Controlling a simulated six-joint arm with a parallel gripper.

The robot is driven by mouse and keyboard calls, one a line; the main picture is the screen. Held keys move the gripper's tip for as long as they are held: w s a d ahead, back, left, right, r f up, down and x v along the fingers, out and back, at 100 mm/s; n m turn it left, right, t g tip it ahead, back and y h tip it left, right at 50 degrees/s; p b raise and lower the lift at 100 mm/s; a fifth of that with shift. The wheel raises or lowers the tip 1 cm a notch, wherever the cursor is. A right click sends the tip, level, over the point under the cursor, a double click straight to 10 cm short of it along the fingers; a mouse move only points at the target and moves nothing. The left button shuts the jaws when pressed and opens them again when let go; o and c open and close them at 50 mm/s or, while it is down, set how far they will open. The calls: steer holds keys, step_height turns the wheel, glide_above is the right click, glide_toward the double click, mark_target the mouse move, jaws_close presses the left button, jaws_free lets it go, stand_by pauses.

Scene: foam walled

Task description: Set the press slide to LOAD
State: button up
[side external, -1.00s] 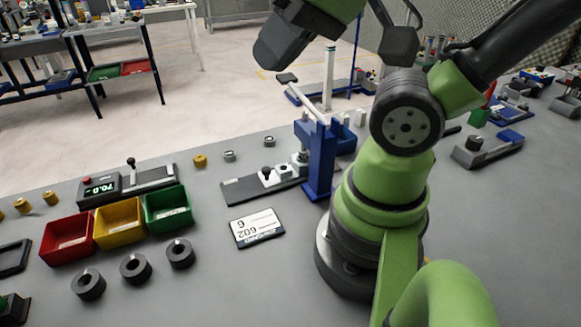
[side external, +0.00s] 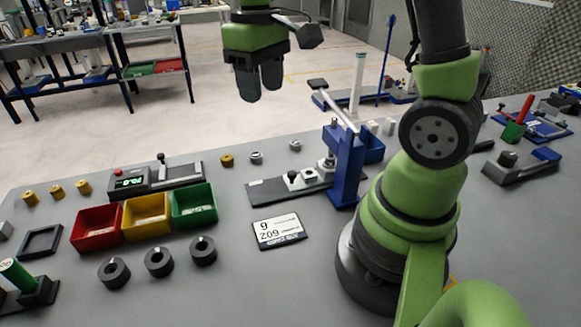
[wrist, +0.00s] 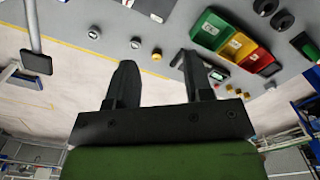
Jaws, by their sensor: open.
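The blue press (side external: 345,172) stands on the bench with its lever arm and handle raised. Its slide, a pale carriage with a dark knob (side external: 293,175), sits on a dark rail (side external: 262,190) to the left of the press column. I cannot read any LOAD mark on the rail. My gripper (side external: 259,88) hangs high, above and beyond the slide in the picture, fingers down, apart from everything. In the wrist view, my gripper (wrist: 157,68) is open and empty, with part of the pale slide area (wrist: 151,9) at the top edge.
A label card (side external: 280,230) lies in front of the rail. Red, yellow and green bins (side external: 194,205) and a display box (side external: 131,182) stand to the left. Small grey and brass parts (side external: 256,157) sit behind the rail. The black rings (side external: 159,262) lie in front of the bins.

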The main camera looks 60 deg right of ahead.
mark_target(292, 172)
steer(key=d+f+g, duration=0.1)
steer(key=d+f, duration=0.1)
steer(key=f, duration=0.5)
steer(key=s+d+f+n+g, duration=0.1)
steer(key=d+f, duration=0.1)
steer(key=f, duration=0.4)
steer(key=s+d+f+g, duration=0.1)
steer(key=f+g, duration=0.1)
steer(key=f, duration=0.5)
steer(key=shift+s+d+f+n, duration=0.15)
steer(key=shift+d+f+n, duration=0.15)
steer(key=shift+d, duration=0.1)
jaws_close()
steer(key=w+a, duration=0.5)
steer(key=w, duration=0.1)
steer(key=shift+a, duration=0.35)
